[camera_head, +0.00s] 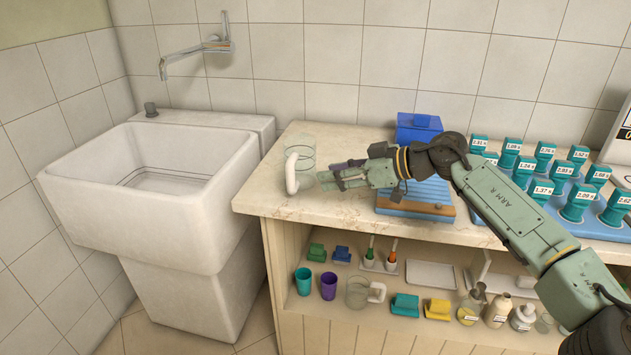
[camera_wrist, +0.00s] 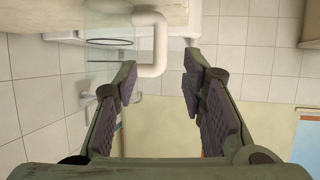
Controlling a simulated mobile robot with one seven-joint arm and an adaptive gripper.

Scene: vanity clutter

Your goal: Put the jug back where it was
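A clear glass jug (camera_head: 307,160) with a thick white handle (camera_head: 291,173) stands upright on the counter's left end, near the sink. In the wrist view, its glass body (camera_wrist: 108,40) is at the upper left and its white handle (camera_wrist: 161,45) lies ahead of the gap between my fingers. My gripper (camera_head: 333,174) is open and empty just right of the jug; it also shows open in the wrist view (camera_wrist: 160,75). I cannot tell whether a fingertip touches the jug. A second, similar glass jug (camera_head: 357,292) with a white handle stands on the shelf below.
A white sink (camera_head: 75,190) is to the left. On the counter, a blue box (camera_head: 418,128) and a blue slatted tray (camera_head: 432,190) lie behind and below my arm; several teal labelled blocks (camera_head: 541,189) stand right. The shelf holds cups (camera_head: 328,286), sponges (camera_head: 405,304) and bottles (camera_head: 497,311).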

